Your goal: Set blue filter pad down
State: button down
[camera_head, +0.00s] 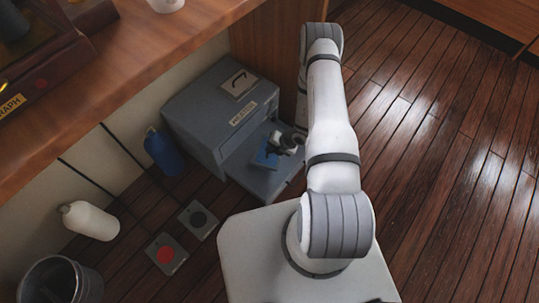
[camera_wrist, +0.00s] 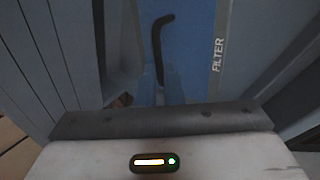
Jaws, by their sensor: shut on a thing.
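The blue filter pad (camera_head: 263,158) shows at the lower front of a grey cabinet, over its grey ledge (camera_head: 262,184). In the wrist view the blue pad (camera_wrist: 195,55) fills the middle, with a white FILTER label and a dark bent handle. My gripper (camera_head: 284,146) is at the pad, shut on it; its fingertips are hard to make out in the wrist view. I cannot tell whether the pad touches the ledge. Part of the pad is hidden by my gripper.
The grey cabinet (camera_head: 205,105) stands against the wall under a wooden counter (camera_head: 130,70). A blue bottle (camera_head: 163,150), a white bottle (camera_head: 90,220), two square floor plates (camera_head: 166,254) and a bin (camera_head: 60,283) are to the left. The wooden floor at right is clear.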

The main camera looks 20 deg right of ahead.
aim_at(271, 155)
jog(key=shift+a+f+b, duration=0.1)
jog(key=shift+f+b, duration=0.55)
jog(key=shift+f, duration=1.35)
jog(key=shift+f, duration=0.1)
jog(key=c, duration=1.6)
grip_release()
jog(key=shift+o, duration=0.2)
